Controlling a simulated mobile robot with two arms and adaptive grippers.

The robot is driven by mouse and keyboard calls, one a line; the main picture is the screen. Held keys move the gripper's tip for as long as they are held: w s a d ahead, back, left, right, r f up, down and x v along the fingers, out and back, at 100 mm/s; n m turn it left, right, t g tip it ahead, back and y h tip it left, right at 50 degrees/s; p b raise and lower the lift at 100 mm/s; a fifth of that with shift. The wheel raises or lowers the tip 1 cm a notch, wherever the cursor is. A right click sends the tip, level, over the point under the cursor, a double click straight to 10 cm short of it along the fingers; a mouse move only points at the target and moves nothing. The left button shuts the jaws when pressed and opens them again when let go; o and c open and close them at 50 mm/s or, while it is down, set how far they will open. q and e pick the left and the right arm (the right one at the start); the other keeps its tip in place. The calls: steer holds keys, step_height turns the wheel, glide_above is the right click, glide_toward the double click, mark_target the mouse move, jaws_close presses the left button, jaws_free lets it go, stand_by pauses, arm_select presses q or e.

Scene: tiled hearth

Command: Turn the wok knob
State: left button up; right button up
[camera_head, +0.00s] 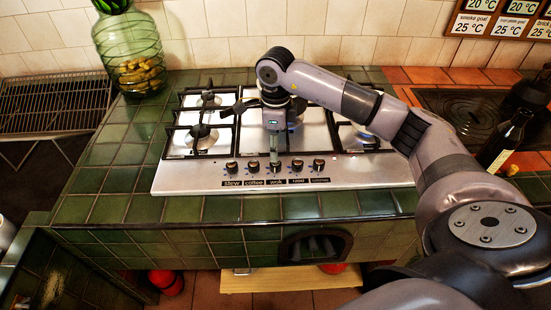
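The gas hob (190,180) is set in the green tiled counter, with a row of several dark knobs along its front edge. The label below the middle knob reads "wok". The wok knob (275,167) is partly covered by my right gripper (274,158). That gripper points down from above, its narrow fingers at or just over the knob. I cannot tell whether they touch it or how far apart they are. The knobs beside it, the coffee knob (253,167) and another knob (297,166), are clear of the fingers. My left gripper is not in view.
Black pan supports (203,115) stand on the hob around my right gripper. A green glass jar (128,50) stands at the back left. A dark bottle (504,140) stands at the right, near my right arm. The counter in front of the knobs is bare.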

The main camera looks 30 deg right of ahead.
mark_target(276, 166)
step_height(276, 166, down, 7)
steer(key=shift+r+p, duration=0.2)
steer(key=shift+p, duration=0.2)
jaws_close()
stand_by(0.5)
